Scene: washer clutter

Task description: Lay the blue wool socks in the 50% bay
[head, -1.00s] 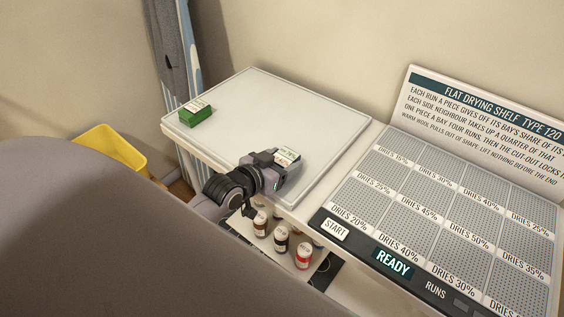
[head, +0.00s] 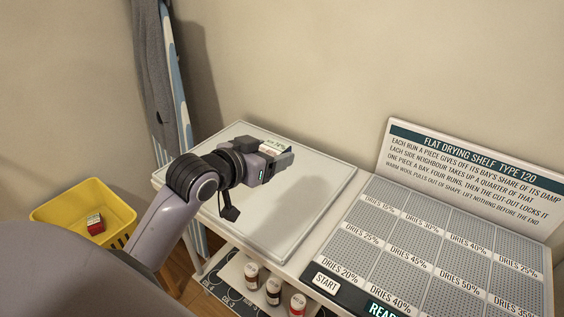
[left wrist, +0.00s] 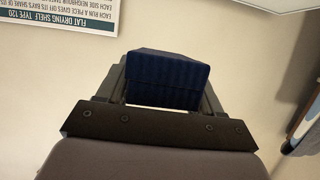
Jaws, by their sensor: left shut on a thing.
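My left gripper (head: 280,158) is shut on the blue wool socks, held above the pale tray top (head: 300,212). In the left wrist view the socks (left wrist: 168,80) are a dark blue, ribbed, block-like bundle between the fingers (left wrist: 168,100). In the head view mostly their pale label (head: 275,146) shows; the gripper hides the rest. The 50% bay (head: 463,264) is a grey perforated square in the second row of the drying shelf, with its label along the front edge. It is empty. My right gripper is not in view.
The shelf's sign board (head: 465,180) stands behind the bays, and the START button (head: 326,283) is at front left. A yellow basket (head: 70,205) holds a red item (head: 95,223). Several bottles (head: 273,291) stand low in front. The visible bays are bare.

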